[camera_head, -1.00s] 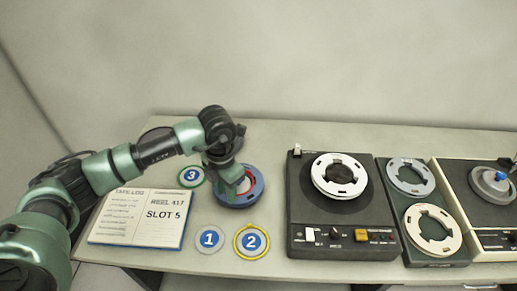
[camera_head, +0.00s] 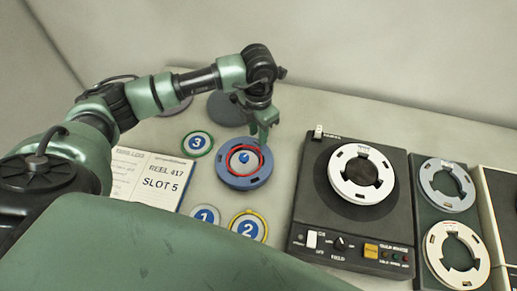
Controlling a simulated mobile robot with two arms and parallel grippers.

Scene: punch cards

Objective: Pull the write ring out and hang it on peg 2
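The blue reel (camera_head: 231,178) lies on the table in the middle of the head view. A red ring (camera_head: 235,172), which looks like the write ring, sits inside it around a pale hub with a blue centre. My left gripper (camera_head: 262,140) points down at the far right edge of the reel. Its fingers are small and overlap, so I cannot tell whether they are open, and I see nothing clearly held. The disc marked 2 (camera_head: 247,229), with a yellow rim, lies nearer, below the reel. My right gripper is out of view.
Discs marked 3 (camera_head: 197,142) and 1 (camera_head: 205,215) lie left of the reel. An open log book (camera_head: 150,178) reads REEL 417, SLOT 5. A tape deck (camera_head: 308,215) with a white reel (camera_head: 341,179) stands right. A grey disc (camera_head: 227,106) lies behind the arm.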

